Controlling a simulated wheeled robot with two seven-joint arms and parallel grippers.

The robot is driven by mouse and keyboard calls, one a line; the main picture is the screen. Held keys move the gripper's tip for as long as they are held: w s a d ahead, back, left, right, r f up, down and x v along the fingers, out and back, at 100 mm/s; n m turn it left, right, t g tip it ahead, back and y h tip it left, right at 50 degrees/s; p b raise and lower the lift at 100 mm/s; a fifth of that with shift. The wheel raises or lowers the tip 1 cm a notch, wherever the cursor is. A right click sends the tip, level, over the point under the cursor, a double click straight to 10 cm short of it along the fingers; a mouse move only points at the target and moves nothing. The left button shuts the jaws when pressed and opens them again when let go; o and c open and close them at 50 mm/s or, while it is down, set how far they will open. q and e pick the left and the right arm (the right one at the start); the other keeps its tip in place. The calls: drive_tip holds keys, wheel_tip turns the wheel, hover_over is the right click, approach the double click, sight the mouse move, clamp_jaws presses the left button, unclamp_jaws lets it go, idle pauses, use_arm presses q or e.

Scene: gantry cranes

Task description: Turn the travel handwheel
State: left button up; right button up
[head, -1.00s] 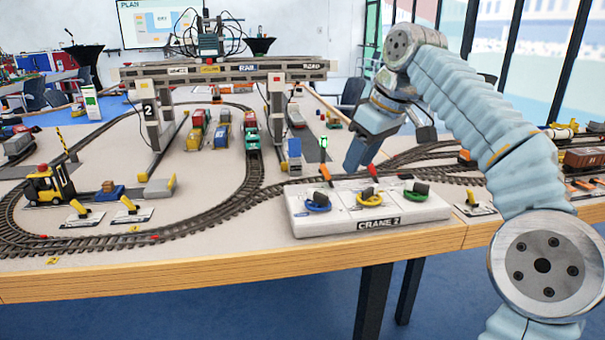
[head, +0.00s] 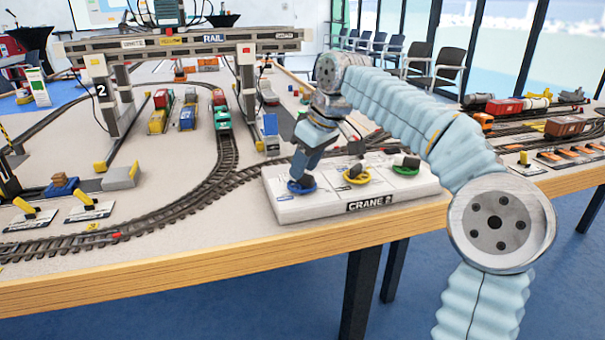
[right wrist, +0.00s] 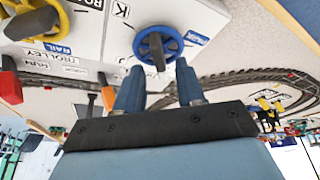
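The crane control box (head: 300,208), marked CRANE 2, stands at the table's front edge. It bears three handwheels in a row: a blue one (head: 302,188) at the left, a yellow one (head: 356,176) in the middle and a green one (head: 405,168) at the right. I cannot read which is labelled travel. My right gripper (head: 300,178) points down over the blue handwheel and partly hides it. In the right wrist view its two fingers (right wrist: 160,70) are apart, with the blue wheel's dark grip bar (right wrist: 157,50) at their tips. Contact is unclear. My left gripper is out of view.
The gantry crane (head: 185,42) spans the tracks behind the box. Rail track (head: 190,205) curves just left of the box. Small levers (head: 88,203) stand at the front left.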

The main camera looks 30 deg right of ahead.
drive_tip(key=shift+x, duration=0.9)
clamp_jaws()
